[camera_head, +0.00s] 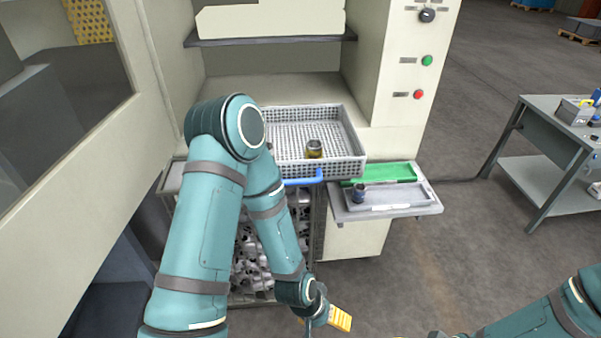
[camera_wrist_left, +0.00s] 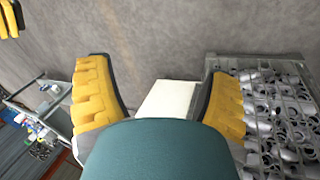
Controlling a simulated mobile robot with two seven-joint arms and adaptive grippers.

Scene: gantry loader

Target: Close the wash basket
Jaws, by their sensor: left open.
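The wash basket (camera_head: 354,124) is a grey mesh tray with an open top in the cream machine's opening. A blue handle (camera_head: 303,181) is on its front. A small dark and yellowish part (camera_head: 314,149) stands inside. My left forearm hides the basket's left side. My left gripper (camera_head: 328,318) is low in front of the machine, below and apart from the handle. In the left wrist view its yellow fingers (camera_wrist_left: 160,105) are spread, with nothing held between them. Yellow fingers, apparently of my right gripper (camera_wrist_left: 10,20), show at the top left corner, cut off.
A side shelf with a grey tray (camera_head: 412,194), a green tray (camera_head: 385,173) and a small dark part (camera_head: 359,193) adjoins the basket. A bin of metal parts (camera_head: 250,262) stands below, behind my left arm. A workbench (camera_head: 545,127) is at right. Floor between is clear.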

